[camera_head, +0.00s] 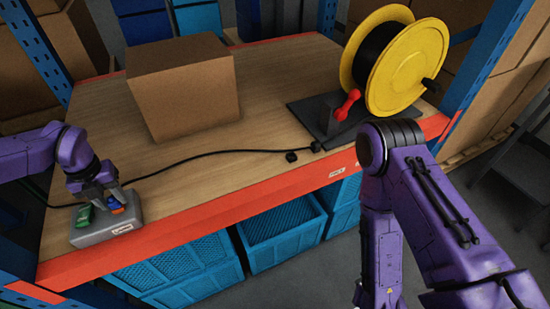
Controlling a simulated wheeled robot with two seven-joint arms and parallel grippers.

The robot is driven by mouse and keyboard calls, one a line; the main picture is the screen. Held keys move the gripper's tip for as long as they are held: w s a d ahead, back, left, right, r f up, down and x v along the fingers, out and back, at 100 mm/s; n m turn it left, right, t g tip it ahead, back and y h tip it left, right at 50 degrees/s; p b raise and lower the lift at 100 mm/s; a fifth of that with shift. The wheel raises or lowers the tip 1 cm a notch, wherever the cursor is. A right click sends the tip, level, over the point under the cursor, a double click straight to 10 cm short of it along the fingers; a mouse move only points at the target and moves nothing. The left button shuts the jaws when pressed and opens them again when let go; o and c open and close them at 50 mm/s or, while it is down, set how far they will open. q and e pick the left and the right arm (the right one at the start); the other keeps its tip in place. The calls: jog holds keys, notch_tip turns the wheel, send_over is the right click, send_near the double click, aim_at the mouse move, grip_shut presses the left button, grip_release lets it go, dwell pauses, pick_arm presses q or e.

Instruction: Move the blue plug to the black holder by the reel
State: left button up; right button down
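The blue plug (115,206) sits in the top of a grey box (95,236) at the table's front left corner. My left gripper (111,201) points down over the box, with its fingers at the plug. Whether the fingers touch or grip it is too small to tell. My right arm hangs in front of the table at the right. Its gripper is out of the picture.
A green part (84,216) sits in the grey box beside the plug. A black cable (205,155) crosses the table to the reel's dark base (330,120). A large cardboard box (185,88) stands behind the cable. Blue crates (285,232) are under the table.

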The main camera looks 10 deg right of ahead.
pick_arm(q)
grip_shut()
jog(key=shift+r+p, duration=0.95)
jog(key=shift+r, duration=0.15)
jog(key=shift+r+p, duration=1.6)
jog(key=shift+r, duration=0.3)
